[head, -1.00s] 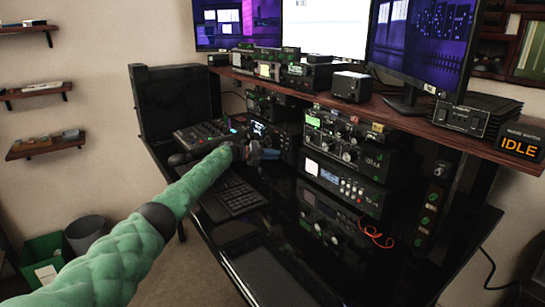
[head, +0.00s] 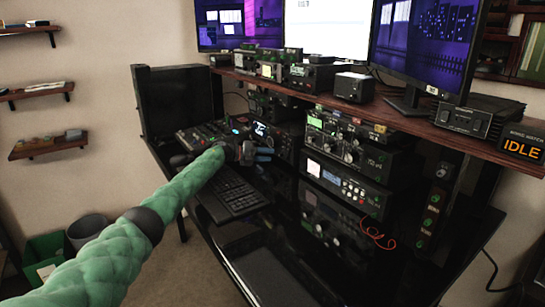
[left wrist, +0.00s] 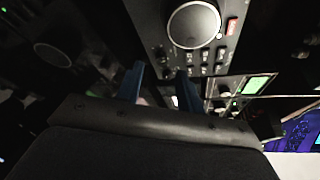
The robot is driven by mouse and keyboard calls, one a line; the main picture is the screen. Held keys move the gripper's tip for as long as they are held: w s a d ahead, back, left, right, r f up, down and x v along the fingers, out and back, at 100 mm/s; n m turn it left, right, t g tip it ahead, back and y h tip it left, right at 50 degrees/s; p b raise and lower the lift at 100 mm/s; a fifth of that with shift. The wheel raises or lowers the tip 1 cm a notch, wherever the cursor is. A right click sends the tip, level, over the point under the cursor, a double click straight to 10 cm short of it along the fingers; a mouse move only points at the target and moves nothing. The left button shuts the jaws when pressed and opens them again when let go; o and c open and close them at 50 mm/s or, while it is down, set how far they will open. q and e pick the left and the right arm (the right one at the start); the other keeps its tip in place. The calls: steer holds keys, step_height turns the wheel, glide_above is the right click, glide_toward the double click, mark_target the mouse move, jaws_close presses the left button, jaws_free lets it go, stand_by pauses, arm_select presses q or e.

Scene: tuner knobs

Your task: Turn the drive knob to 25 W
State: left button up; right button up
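My left gripper (head: 262,154) is in front of the radio with a lit round display (head: 262,130), above the keyboard. In the left wrist view its two blue fingers (left wrist: 160,85) stand apart with nothing seen between them. Beyond them is a dark panel with a large round silver knob (left wrist: 194,24), small buttons and small knobs. The fingertips point at the panel's lower part, below the large knob, and seem apart from it. No label is readable, so I cannot tell which knob is the drive knob. My right gripper is not in view.
A stack of radio units (head: 345,185) stands right of the gripper, under a wooden shelf (head: 400,115). A keyboard (head: 232,195) and a mixer (head: 205,135) lie close by. A red coiled wire (head: 378,237) lies on the glossy desk. A sign (head: 522,146) reads IDLE.

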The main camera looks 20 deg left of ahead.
arm_select(q)
steer(key=shift+v, duration=2)
